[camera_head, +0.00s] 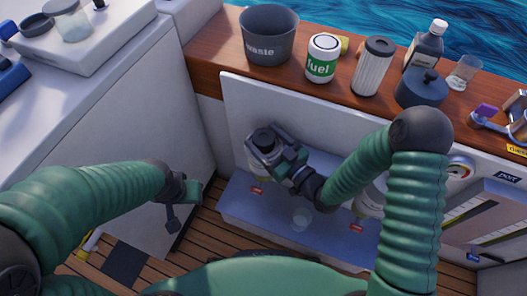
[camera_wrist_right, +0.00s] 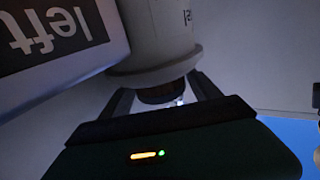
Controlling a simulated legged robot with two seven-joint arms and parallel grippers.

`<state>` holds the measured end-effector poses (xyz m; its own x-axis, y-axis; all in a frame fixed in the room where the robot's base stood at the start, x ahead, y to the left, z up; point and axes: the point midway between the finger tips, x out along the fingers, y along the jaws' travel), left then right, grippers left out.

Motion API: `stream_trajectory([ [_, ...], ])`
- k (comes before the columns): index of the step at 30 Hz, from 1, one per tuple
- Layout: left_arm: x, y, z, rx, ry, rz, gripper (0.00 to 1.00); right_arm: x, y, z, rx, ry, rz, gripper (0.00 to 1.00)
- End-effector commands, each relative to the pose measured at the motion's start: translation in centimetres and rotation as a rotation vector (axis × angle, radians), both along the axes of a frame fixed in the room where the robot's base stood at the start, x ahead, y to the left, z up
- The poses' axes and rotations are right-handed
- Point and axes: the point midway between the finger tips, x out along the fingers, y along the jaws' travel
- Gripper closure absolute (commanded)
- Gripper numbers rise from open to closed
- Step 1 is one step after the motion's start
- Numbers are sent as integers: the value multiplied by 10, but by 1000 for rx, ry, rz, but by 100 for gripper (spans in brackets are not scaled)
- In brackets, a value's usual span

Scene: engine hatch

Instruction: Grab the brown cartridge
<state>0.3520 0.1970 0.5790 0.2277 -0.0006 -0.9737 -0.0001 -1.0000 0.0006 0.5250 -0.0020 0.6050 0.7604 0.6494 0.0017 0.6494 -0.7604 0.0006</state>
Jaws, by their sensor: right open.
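A dark, brownish round part (camera_wrist_right: 162,92), which looks like the top of the brown cartridge, projects from a pale cylindrical housing (camera_wrist_right: 155,40) in the right wrist view. Its dark top (camera_head: 263,136) also shows in the head view, in the hatch opening. My right gripper (camera_head: 270,147) is open, with its fingers either side of this part. I cannot tell whether they touch it. Most of the cartridge is hidden. My left gripper (camera_head: 180,198) hangs at the left, away from the hatch; its opening is unclear.
The wooden ledge holds a grey waste bin (camera_head: 269,40), a fuel can (camera_head: 322,58), a pale pleated filter (camera_head: 372,68), a dark pot (camera_head: 421,90) and a bottle (camera_head: 425,45). A "left" label (camera_wrist_right: 50,35) is beside the housing. A second housing (camera_head: 370,203) is partly behind my right arm.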

Motion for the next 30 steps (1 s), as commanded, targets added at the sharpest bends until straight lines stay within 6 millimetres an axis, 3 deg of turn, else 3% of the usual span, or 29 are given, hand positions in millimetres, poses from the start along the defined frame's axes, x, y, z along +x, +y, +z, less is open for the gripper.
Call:
stream_trajectory([
  [7,0,0,-1,0,0,0,64,4,3,1,-1,2,-1,28],
  [24,0,0,-1,0,0,0,64,4,3,0,-1,3,-1,100],
  [30,0,0,-1,0,0,0,64,4,3,0,-1,3,-1,100],
])
